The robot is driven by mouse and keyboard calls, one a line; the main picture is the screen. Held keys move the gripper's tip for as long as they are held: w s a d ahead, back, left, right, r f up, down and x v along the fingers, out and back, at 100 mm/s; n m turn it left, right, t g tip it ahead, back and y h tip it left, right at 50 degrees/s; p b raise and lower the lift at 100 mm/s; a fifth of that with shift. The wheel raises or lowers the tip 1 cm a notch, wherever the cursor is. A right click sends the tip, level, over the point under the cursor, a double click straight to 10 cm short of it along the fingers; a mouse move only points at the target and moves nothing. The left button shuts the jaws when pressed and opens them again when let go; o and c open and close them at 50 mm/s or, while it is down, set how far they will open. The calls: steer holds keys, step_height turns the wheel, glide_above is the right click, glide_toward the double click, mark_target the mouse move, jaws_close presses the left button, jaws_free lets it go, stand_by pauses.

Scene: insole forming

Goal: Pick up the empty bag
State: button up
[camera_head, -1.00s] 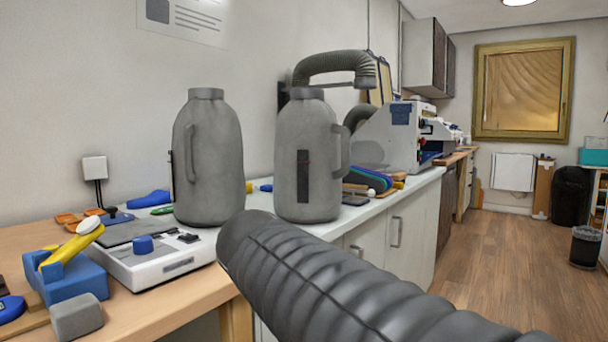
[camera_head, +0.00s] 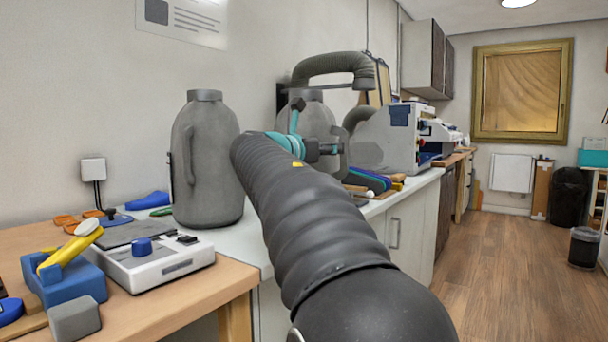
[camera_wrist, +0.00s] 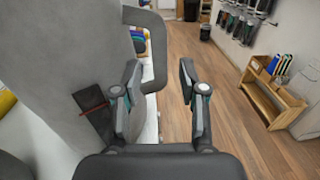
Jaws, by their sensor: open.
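Two grey bottle-shaped containers with side handles stand on the counter, and I cannot tell for sure which is the empty bag. The left grey container (camera_head: 208,150) stands upright and clear of my gripper. The right grey container (camera_head: 318,112) is partly hidden by my gripper (camera_head: 318,126). In the wrist view, the right container (camera_wrist: 65,60) fills the left side, with a dark slot with a red line on it. Its looped handle (camera_wrist: 159,45) appears between the fingers of my open gripper (camera_wrist: 159,68). I cannot tell if they touch.
A white device with a blue knob (camera_head: 160,265) and a blue-and-yellow fixture (camera_head: 65,275) sit on the wooden table at left. Behind the right container are a ribbed hose (camera_head: 330,65) and a grey machine (camera_head: 388,140).

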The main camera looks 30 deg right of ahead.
steer(key=shift+x, duration=3.9)
steer(key=shift+w+f, duration=0.1)
jaws_close()
